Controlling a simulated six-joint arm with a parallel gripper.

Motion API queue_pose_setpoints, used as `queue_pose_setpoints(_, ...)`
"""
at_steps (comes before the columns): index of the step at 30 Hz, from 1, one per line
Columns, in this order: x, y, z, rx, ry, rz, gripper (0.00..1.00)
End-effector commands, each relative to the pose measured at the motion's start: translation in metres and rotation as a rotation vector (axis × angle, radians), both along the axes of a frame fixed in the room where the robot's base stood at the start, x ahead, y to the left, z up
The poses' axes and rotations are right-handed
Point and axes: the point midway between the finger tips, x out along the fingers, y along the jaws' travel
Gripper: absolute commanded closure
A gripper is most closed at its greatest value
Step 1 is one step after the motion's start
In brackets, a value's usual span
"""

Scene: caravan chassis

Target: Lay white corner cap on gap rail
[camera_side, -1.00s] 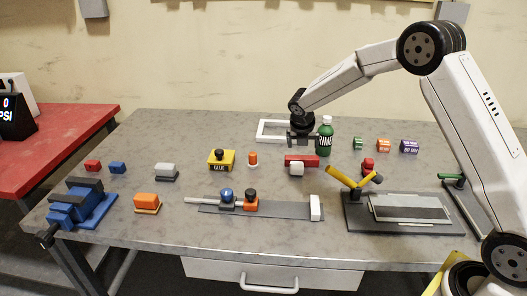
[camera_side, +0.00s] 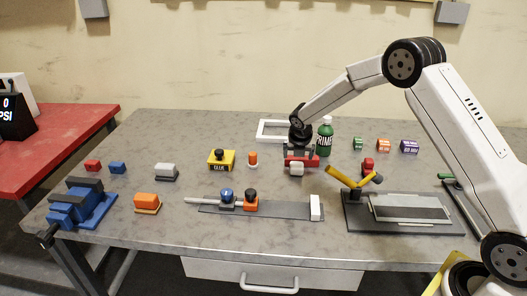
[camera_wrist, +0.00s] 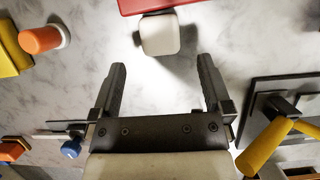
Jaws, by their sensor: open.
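A small white rounded block (camera_side: 297,169), likely the white corner cap, sits at the front of a red bar (camera_side: 315,160) on the grey table. In the wrist view the white block (camera_wrist: 160,34) lies just beyond my fingertips, roughly between their lines, with the red bar (camera_wrist: 150,4) at the top edge. My gripper (camera_wrist: 158,68) is open and empty. In the side view my gripper (camera_side: 300,151) is low behind the white block, partly overlapping the red bar. A flat grey rail (camera_side: 285,210) with a white end block lies nearer the front; I cannot tell whether it is the gap rail.
A green bottle (camera_side: 325,138) stands close to the right of my gripper. A white frame (camera_side: 263,130) lies behind it. A dark fixture with yellow handles (camera_side: 343,178) is front right. A yellow glue box (camera_side: 221,161) and orange cylinder (camera_side: 253,159) are left. Bare table lies between.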

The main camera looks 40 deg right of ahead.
Motion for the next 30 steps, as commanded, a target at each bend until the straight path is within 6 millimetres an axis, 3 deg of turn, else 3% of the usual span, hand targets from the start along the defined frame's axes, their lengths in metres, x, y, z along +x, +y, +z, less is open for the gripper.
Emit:
queue_pose_setpoints(6,0.004,-0.005,-0.014,0.000,-0.001,-0.001,0.00)
queue_pose_setpoints(17,0.006,-0.006,-0.020,0.000,-0.001,-0.001,0.00)
queue_pose_setpoints(30,0.017,-0.016,-0.058,0.000,0.000,-0.001,0.00)
